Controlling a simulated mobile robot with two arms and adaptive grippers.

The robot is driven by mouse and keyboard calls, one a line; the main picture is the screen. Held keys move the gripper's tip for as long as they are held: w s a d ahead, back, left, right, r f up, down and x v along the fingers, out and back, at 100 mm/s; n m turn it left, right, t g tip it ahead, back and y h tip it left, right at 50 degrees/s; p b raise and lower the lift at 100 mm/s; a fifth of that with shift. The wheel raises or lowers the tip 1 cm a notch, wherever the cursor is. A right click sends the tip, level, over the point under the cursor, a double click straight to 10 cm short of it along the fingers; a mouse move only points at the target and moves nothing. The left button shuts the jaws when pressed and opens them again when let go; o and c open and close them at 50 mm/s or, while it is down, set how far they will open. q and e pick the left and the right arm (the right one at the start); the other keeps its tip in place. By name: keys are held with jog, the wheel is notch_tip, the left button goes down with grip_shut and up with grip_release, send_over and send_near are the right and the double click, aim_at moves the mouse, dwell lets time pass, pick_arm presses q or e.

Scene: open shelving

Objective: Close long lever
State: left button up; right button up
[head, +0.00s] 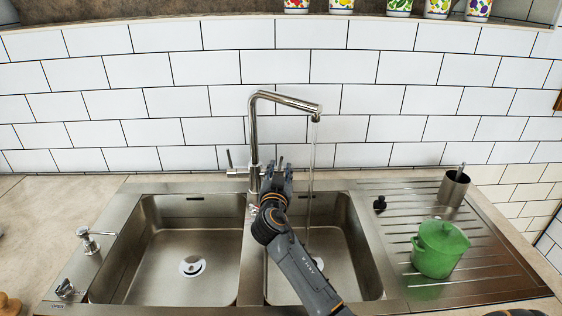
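A chrome faucet (254,125) stands behind the double sink, its spout bent to the right. A thin stream of water (311,170) runs from the spout into the right basin. A slim lever (229,159) stands nearly upright at the left end of the faucet's cross-piece. My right gripper (279,168) is in front of the faucet base, just right of the column, with its fingers apart. It hides part of the base, and I cannot tell whether it touches it. My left gripper is out of view.
The left basin (165,225) and right basin (350,240) are empty of objects. A green lidded pot (438,250) and a metal cup (453,190) stand on the drainboard at right. A soap dispenser (87,240) is at left. A tiled wall (180,100) stands behind.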

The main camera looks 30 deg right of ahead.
aim_at(281, 163)
jog(key=shift+x, duration=2.3)
grip_shut()
